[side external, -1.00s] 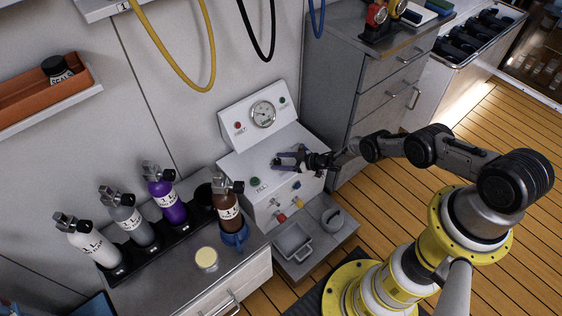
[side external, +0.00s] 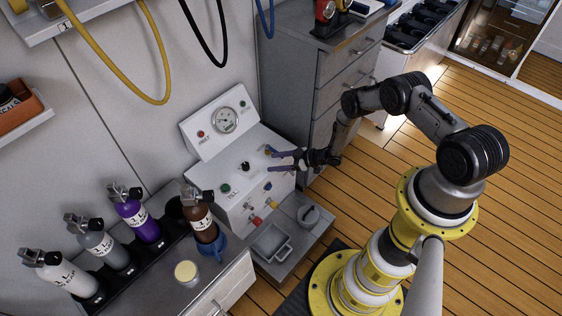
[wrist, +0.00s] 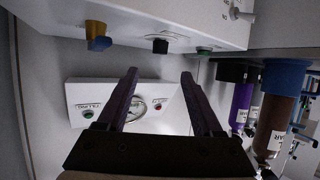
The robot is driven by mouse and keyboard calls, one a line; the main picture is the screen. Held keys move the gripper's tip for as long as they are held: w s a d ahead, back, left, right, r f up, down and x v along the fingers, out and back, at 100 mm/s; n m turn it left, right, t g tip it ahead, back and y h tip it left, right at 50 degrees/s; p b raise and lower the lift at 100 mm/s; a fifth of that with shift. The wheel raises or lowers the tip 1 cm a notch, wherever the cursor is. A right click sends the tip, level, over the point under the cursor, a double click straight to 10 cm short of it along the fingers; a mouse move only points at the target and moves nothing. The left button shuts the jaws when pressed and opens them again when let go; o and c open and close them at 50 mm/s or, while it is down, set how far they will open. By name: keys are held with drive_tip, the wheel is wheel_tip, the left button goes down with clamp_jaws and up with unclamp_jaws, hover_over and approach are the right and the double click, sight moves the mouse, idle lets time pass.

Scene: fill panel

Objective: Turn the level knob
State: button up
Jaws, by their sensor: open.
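The white fill panel (side external: 236,206) has a black knob (side external: 245,166) on its top, which I take to be the level knob; its label is too small to read. In the wrist view the black knob (wrist: 160,46) has an arc of marks beside it, between a yellow knob (wrist: 96,33) and a green button (wrist: 204,51). My gripper (side external: 271,161) is open and empty, to the right of the black knob and apart from it. In the wrist view the fingers (wrist: 160,73) are spread, with the black knob beyond their tips and centred between them.
A sloped back plate holds a gauge (side external: 224,119) with a red light (side external: 200,134) and a green light. Coloured valves (side external: 254,220) sit on the panel's front. Bottles (side external: 202,222) stand to the left. A grey cabinet (side external: 302,90) stands behind right.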

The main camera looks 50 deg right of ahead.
drive_tip(key=shift+v, duration=0.95)
drive_tip(key=shift+w, duration=0.1)
